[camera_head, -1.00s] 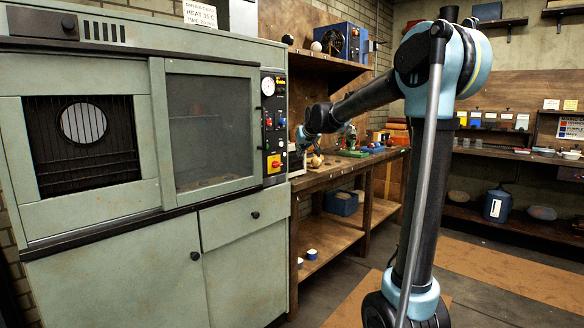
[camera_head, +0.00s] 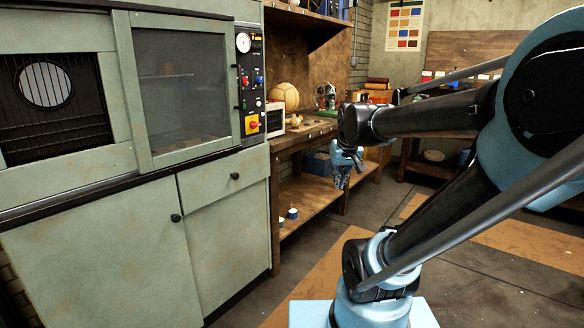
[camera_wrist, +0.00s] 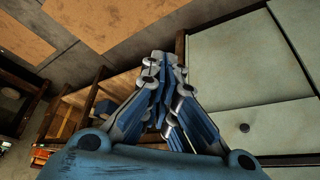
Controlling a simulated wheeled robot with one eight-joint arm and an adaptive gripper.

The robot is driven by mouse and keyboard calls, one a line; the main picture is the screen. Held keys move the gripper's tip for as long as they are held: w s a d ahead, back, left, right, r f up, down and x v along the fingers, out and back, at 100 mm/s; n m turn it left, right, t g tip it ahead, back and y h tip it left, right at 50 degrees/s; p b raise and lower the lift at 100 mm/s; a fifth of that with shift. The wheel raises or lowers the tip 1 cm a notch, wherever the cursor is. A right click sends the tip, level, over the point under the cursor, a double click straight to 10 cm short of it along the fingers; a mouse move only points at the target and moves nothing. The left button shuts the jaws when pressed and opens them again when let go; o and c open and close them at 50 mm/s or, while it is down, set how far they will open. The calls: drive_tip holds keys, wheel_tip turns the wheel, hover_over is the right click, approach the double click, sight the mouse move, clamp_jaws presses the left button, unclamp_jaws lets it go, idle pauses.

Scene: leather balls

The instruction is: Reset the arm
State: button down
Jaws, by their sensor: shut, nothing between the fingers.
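My gripper (camera_head: 341,178) hangs in the air at the end of my arm, in front of the wooden workbench, pointing down. In the wrist view my gripper (camera_wrist: 163,62) shows its fingers brought together at the tips, shut with nothing between them. It touches no object. My arm's forearm reaches left from the elbow at the right of the head view.
A green drying cabinet (camera_head: 100,245) fills the left. The workbench (camera_head: 300,137) beside it bears a tan ball (camera_head: 284,97) and small items. A blue bin (camera_head: 318,163) sits on its lower shelf. Open floor (camera_head: 480,285) lies at the right, with brown mats (camera_head: 500,240).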

drive_tip(key=s+d+f+m+g, duration=0.1)
drive_tip(key=s+d+f, duration=0.3)
drive_tip(key=s+f, duration=0.8)
drive_tip(key=s+g, duration=0.1)
drive_tip(key=s, duration=0.3)
drive_tip(key=shift+g+h, duration=0.3)
drive_tip(key=shift+g, duration=0.1)
drive_tip(key=shift+w+f, duration=0.2)
drive_tip(key=shift+w, duration=0.25)
